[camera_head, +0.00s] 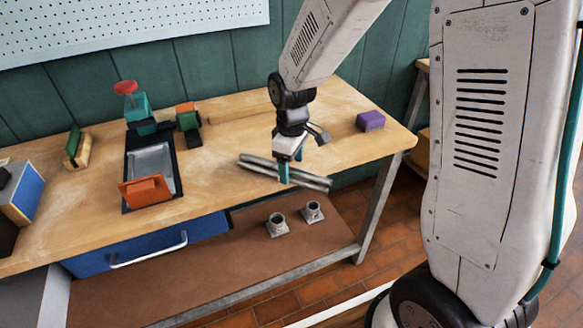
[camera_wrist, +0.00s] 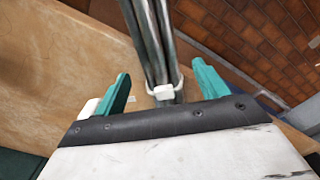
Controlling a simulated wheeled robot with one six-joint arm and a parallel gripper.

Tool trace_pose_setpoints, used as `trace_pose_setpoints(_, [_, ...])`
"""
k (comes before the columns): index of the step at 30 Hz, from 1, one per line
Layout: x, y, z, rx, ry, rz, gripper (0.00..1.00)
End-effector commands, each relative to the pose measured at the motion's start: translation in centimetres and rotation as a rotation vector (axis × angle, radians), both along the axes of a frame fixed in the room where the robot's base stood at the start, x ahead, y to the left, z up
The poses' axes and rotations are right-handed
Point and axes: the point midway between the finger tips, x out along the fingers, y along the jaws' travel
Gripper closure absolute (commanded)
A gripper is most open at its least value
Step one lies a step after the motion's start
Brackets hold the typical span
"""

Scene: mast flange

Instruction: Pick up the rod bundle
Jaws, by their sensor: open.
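The rod bundle (camera_head: 308,179) is several grey metal rods lying near the front edge of the wooden bench top. In the wrist view the rods (camera_wrist: 152,40) run between my fingers, with a white band (camera_wrist: 163,91) around them. My gripper (camera_head: 290,170) points down at the bundle in the head view and hides part of its middle. In the wrist view its two teal fingers (camera_wrist: 160,88) are apart, one on each side of the bundle. Gaps show between the fingers and the rods. The bundle's near end is hidden behind the gripper body.
A purple block (camera_head: 370,121) lies right of the bundle on the bench (camera_head: 235,118). Left are a black tray with an orange block (camera_head: 146,191), a teal vise-like item (camera_head: 138,107) and a blue box (camera_head: 22,192). Two flanged metal pieces (camera_head: 277,225) stand on the lower shelf.

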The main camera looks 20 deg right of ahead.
Motion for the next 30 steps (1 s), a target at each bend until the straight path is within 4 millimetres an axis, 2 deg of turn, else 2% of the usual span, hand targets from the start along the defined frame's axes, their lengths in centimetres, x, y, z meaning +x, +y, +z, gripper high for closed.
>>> trace_pose_setpoints(6, [0.0,0.0,3.9,0.001,-0.004,0.001,0.27])
trace_pose_setpoints(12, [0.0,0.1,5.8,0.0,-0.001,0.001,0.27])
trace_pose_setpoints(23, [0.0,0.1,6.0,0.0,0.0,0.002,0.27])
trace_pose_setpoints(28, [2.0,1.9,5.7,0.0,0.001,0.003,0.27])
trace_pose_setpoints(30, [2.0,1.9,5.3,-0.001,0.002,0.001,0.27])
